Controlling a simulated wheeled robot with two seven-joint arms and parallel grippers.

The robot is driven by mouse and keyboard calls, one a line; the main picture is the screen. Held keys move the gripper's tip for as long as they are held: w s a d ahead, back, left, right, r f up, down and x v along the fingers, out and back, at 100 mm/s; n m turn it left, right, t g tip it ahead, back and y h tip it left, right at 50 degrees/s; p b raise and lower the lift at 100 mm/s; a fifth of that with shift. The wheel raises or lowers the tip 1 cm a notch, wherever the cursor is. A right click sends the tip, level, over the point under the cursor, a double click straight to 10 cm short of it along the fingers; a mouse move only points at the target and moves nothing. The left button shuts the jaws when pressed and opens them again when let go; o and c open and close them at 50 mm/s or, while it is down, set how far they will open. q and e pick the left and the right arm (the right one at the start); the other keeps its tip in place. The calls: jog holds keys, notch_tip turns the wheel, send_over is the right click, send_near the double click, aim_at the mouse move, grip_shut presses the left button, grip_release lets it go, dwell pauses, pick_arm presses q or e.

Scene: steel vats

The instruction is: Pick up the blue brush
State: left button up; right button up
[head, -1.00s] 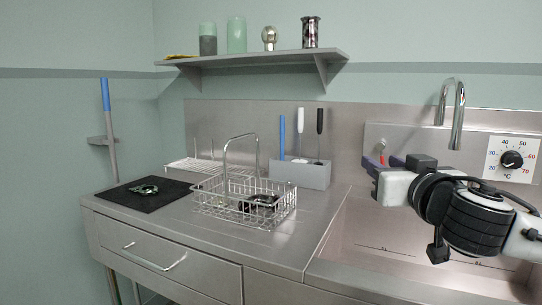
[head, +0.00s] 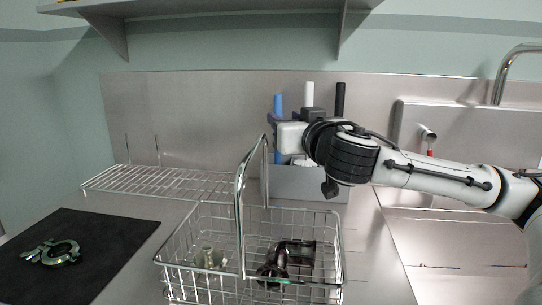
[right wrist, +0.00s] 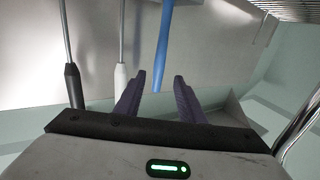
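The blue brush (head: 278,104) stands upright in a grey holder (head: 308,184) against the steel back panel, with its blue handle up. My right gripper (head: 276,122) is in front of the holder, at handle height, and hides part of the handle. In the right wrist view the blue handle (right wrist: 164,45) ends between the two purple fingertips of my right gripper (right wrist: 158,84). The fingers are apart, with gaps on both sides of the handle. My left gripper is not in view.
A white-handled tool (head: 309,92) and a black-handled tool (head: 340,98) stand right of the brush. A wire basket (head: 190,240) holding metal parts is in front. A wire rack (head: 170,181), a black mat (head: 100,235) and a shelf (head: 215,8) are nearby.

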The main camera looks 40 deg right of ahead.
aim_at(279, 114)
jog(key=p+x, duration=0.1)
jog(key=x, duration=0.5)
jog(key=shift+w+d, duration=0.3)
grip_shut()
